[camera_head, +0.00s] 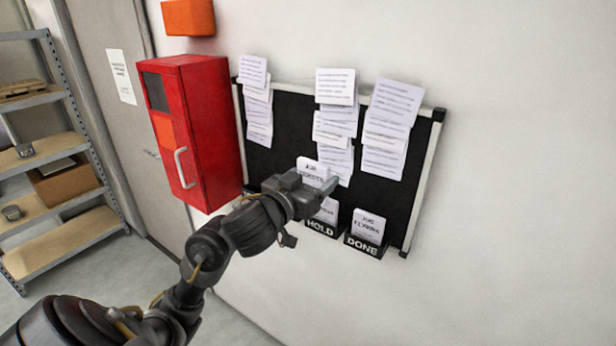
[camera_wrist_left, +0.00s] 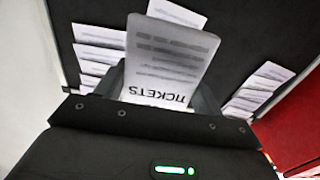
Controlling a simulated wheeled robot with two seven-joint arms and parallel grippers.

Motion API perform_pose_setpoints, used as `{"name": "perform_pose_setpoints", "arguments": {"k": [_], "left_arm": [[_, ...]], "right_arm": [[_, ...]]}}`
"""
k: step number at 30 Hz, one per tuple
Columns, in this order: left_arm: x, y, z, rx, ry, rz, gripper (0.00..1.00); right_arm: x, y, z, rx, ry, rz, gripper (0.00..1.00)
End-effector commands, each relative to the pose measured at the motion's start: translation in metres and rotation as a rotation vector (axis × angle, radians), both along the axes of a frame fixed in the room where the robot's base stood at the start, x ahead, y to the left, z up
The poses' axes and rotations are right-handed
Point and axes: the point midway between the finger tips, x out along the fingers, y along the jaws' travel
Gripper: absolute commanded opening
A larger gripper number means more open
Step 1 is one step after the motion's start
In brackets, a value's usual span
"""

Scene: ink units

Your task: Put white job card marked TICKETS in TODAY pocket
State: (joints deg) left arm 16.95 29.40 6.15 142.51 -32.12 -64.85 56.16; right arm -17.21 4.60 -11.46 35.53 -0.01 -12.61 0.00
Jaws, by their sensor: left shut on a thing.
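The white job card marked TICKETS (camera_head: 312,168) is in my left gripper (camera_head: 326,188), in front of the black board. In the left wrist view the card (camera_wrist_left: 163,62) stands out from between the fingers, its printed word TICKETS upside down near the jaws. My left gripper is shut on it. The TODAY pocket cannot be made out; my arm covers the area left of the HOLD pocket (camera_head: 320,229). My right gripper is not in view.
The black board (camera_head: 282,135) carries several hanging paper sheets (camera_head: 336,88). A card (camera_head: 327,212) stands in HOLD and another card (camera_head: 369,226) in the DONE pocket (camera_head: 362,245). A red cabinet (camera_head: 205,130) juts out left of the board. Shelves (camera_head: 50,205) stand far left.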

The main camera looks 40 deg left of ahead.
Motion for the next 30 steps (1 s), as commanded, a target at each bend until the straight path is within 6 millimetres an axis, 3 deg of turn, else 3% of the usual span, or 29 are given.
{"name": "perform_pose_setpoints", "arguments": {"k": [2,5,12,18,23,30], "left_arm": [[0.000,-0.002,-0.003,-0.002,0.001,-0.006,0.45],[-0.001,-0.010,-0.024,-0.009,0.005,-0.046,0.45],[-0.024,-0.062,-0.130,-0.008,0.012,-0.297,0.45],[-0.061,-0.096,-0.194,-0.005,0.007,-0.461,0.45],[-0.079,-0.107,-0.214,-0.002,0.002,-0.515,0.45],[-0.082,-0.108,-0.215,0.000,-0.002,-0.523,0.45]], "right_arm": [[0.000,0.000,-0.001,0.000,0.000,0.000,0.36],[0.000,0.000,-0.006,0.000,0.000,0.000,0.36],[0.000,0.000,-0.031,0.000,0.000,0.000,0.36],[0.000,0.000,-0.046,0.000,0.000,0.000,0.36],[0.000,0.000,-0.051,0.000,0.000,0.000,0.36],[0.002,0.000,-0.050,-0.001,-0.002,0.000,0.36]]}}
